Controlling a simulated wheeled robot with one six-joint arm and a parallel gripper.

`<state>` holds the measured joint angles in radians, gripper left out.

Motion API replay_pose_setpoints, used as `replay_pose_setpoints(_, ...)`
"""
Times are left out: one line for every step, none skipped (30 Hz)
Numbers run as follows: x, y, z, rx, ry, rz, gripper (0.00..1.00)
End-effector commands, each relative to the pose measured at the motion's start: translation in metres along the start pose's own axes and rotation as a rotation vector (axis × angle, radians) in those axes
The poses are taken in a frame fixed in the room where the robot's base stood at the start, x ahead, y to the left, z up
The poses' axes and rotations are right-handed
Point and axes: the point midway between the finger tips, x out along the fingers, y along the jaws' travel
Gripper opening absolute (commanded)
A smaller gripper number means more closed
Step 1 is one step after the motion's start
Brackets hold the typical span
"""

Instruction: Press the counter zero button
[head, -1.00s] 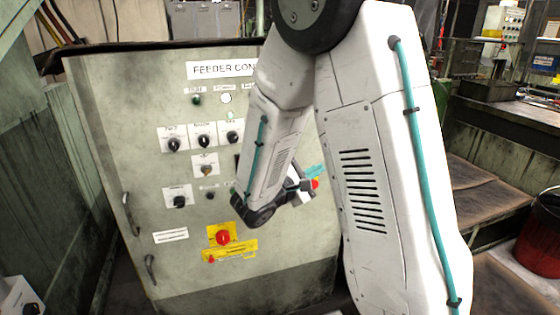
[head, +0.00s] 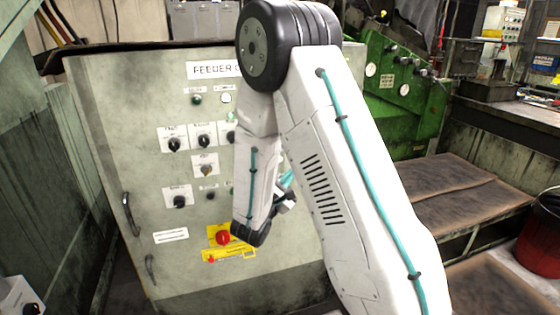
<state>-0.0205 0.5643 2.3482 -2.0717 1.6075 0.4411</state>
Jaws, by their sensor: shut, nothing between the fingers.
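The feeder control panel (head: 130,110) faces me, with small buttons and knobs whose labels are too small to read. I cannot tell which control is the counter zero button; it may be behind my arm. A small dark button (head: 210,196) sits low on the panel, left of my forearm. My gripper (head: 287,199) shows only in part, behind and right of my forearm's lower end, in front of the panel's right part. It is shut and empty. Its fingertips are mostly hidden, and I cannot tell whether they touch the panel.
A red emergency stop (head: 223,238) on a yellow plate is close left of my wrist. Black selector knobs (head: 174,144) and a green lamp (head: 197,100) are further up. A green machine (head: 405,95) stands behind at right. A red bucket (head: 540,245) stands at far right.

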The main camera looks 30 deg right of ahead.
Motion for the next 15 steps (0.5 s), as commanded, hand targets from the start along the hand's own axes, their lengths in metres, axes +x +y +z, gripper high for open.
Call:
replay_pose_setpoints(0.005,0.004,-0.004,0.000,0.000,-0.001,0.00)
replay_pose_setpoints(0.009,0.006,-0.006,0.001,0.000,-0.001,0.00)
replay_pose_setpoints(0.013,0.009,-0.009,0.001,-0.001,-0.001,0.00)
replay_pose_setpoints(0.016,0.011,-0.011,0.002,-0.002,-0.001,0.00)
replay_pose_setpoints(0.019,0.013,-0.013,0.001,-0.002,-0.002,0.00)
replay_pose_setpoints(0.023,0.016,-0.016,0.000,-0.002,-0.002,0.00)
replay_pose_setpoints(0.026,0.018,-0.019,0.000,-0.001,-0.002,0.00)
replay_pose_setpoints(0.029,0.020,-0.021,0.000,-0.001,-0.002,0.00)
replay_pose_setpoints(0.032,0.023,-0.023,0.001,0.000,-0.002,0.00)
replay_pose_setpoints(0.034,0.025,-0.025,0.001,0.000,-0.001,0.00)
replay_pose_setpoints(0.036,0.026,-0.026,0.000,0.000,-0.001,0.00)
replay_pose_setpoints(0.039,0.028,-0.028,0.000,-0.001,-0.001,0.00)
replay_pose_setpoints(0.041,0.029,-0.029,0.000,-0.001,-0.001,0.00)
replay_pose_setpoints(0.042,0.030,-0.031,0.000,-0.001,-0.001,0.00)
replay_pose_setpoints(0.044,0.032,-0.032,0.000,0.000,-0.001,0.00)
